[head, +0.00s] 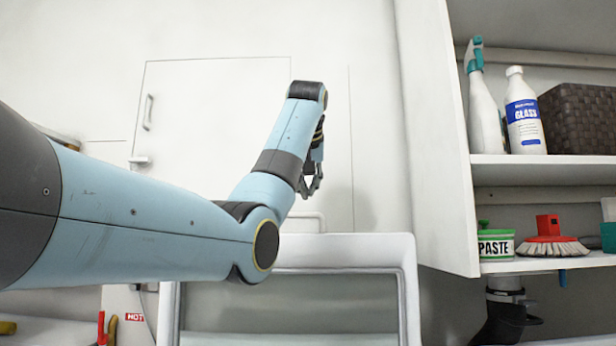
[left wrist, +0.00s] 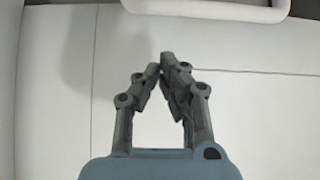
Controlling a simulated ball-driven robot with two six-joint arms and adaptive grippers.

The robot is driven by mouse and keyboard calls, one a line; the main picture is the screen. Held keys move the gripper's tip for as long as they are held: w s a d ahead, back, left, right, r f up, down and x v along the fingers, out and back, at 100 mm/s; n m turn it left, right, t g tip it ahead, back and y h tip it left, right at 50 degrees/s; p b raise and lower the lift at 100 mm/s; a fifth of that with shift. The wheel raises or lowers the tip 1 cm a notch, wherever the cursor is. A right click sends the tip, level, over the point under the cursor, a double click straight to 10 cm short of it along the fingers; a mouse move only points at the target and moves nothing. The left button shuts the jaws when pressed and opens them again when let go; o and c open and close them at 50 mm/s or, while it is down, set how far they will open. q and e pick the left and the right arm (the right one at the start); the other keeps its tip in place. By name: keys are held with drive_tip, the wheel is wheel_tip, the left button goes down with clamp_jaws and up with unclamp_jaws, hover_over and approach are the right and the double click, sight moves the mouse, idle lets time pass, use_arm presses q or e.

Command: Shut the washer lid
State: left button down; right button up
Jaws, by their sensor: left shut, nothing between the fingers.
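The washer lid (head: 345,252) shows in the lower middle of the head view as a white rounded frame around a grey panel. Its lower part runs out of the picture, and my left arm covers its upper left corner. A white rounded frame edge (left wrist: 210,10) also shows at the top of the left wrist view. My left gripper (head: 311,190) is above the lid's upper edge, apart from it in the picture. In the left wrist view its fingers (left wrist: 166,64) come together, shut and empty. My right gripper is not in view.
A white shelf unit (head: 432,140) stands close on the right, with a spray bottle (head: 483,105), a glass cleaner bottle (head: 523,115), a basket (head: 580,118), a paste tub (head: 495,245) and a red brush (head: 548,240). A white wall panel (head: 205,110) is behind.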

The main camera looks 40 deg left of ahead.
use_arm(q)
wheel_tip(320, 180, down, 4)
drive_tip(key=shift+f+p, duration=0.15)
drive_tip(key=shift+p, duration=0.7)
